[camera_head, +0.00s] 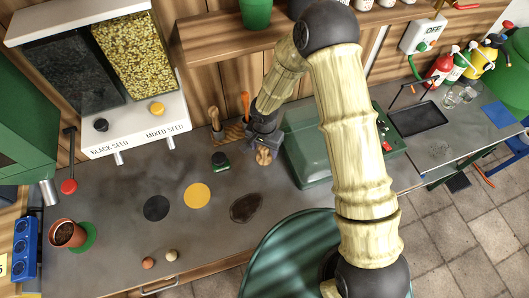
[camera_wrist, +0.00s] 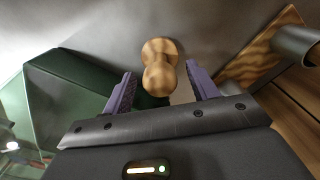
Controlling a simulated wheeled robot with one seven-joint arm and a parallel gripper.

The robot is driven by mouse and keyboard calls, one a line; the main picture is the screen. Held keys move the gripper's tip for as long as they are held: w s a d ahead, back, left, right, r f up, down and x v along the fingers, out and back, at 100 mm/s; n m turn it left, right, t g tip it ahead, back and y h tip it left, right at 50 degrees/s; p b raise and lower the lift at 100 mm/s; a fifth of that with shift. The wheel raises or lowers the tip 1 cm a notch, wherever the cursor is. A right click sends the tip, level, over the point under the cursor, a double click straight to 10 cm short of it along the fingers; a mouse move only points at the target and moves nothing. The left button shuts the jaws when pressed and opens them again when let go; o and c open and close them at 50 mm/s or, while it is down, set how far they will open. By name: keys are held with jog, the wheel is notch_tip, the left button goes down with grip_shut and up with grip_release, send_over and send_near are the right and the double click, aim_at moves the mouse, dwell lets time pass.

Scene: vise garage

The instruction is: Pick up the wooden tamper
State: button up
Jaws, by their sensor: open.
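The wooden tamper (camera_head: 263,157) is a small pale-brown turned piece with rounded ends. It stands on the grey bench just below my gripper (camera_head: 263,143). In the wrist view the tamper (camera_wrist: 160,66) lies between and slightly beyond the two purple fingers of my gripper (camera_wrist: 158,78). The fingers are open, one on each side, with gaps between them and the wood. In the head view my wrist hides part of the tamper's surroundings.
A wooden tool holder (camera_head: 233,132) is close behind on the left. A dark green-based puck (camera_head: 220,160) lies to the left. The bench in front has flat coloured discs, including a yellow one (camera_head: 197,195).

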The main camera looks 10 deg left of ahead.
jog(key=shift+f+p, duration=0.45)
jog(key=shift+f, duration=1.2)
jog(key=c, duration=1.1)
jog(key=shift+r, duration=0.1)
notch_tip(320, 180, up, 10)
jog(key=shift+f+b, duration=0.1)
jog(key=shift+b, duration=1.05)
